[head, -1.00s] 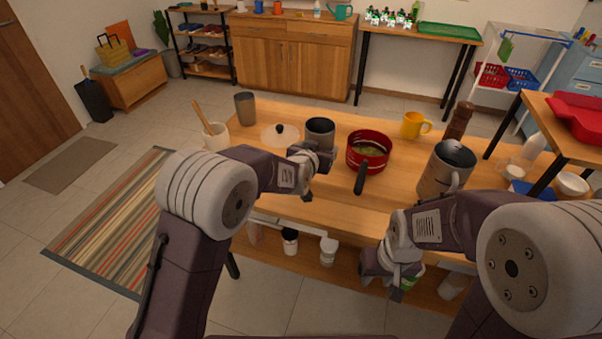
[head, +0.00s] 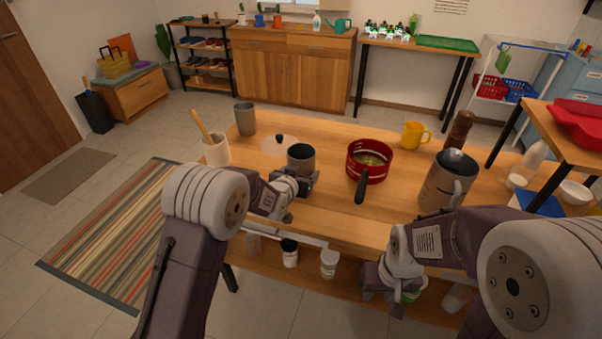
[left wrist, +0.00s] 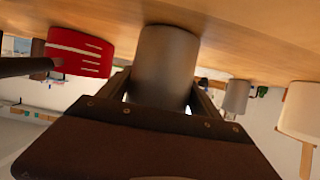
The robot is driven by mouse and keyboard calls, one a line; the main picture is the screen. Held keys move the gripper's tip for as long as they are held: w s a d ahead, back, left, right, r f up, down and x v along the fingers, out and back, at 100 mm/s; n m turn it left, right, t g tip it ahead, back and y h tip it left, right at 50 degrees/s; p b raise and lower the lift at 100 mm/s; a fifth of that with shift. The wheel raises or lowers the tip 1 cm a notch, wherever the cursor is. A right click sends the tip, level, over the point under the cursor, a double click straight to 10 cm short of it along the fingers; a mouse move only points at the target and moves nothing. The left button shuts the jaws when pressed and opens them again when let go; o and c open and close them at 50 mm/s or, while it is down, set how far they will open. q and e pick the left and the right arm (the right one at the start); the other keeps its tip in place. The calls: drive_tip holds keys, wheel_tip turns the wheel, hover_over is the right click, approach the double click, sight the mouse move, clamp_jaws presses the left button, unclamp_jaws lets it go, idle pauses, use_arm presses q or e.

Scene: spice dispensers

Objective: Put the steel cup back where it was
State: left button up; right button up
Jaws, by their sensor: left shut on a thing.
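The steel cup (head: 301,158) is a dark grey cylinder, upright near the middle of the table. My left gripper (head: 304,180) is shut on it from the near side. In the left wrist view the steel cup (left wrist: 166,62) stands between the fingers, with its base at or very close to the tabletop; I cannot tell whether it touches. My right gripper (head: 382,298) hangs low in front of the table's front edge, its fingers apart and seemingly empty.
A red pot (head: 369,163) stands right of the steel cup, its dark handle pointing forward. A glass lid (head: 279,146), another grey cup (head: 245,119) and a utensil holder (head: 217,150) stand left. A yellow mug (head: 413,135) and a large grey pitcher (head: 441,187) stand right.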

use_arm(q)
drive_tip(key=o, duration=1.6)
drive_tip(key=shift+f, duration=0.15)
drive_tip(key=shift+r+p, duration=0.35)
drive_tip(key=shift+r, duration=0.05)
drive_tip(key=v, duration=1.2)
drive_tip(key=shift+f, duration=0.1)
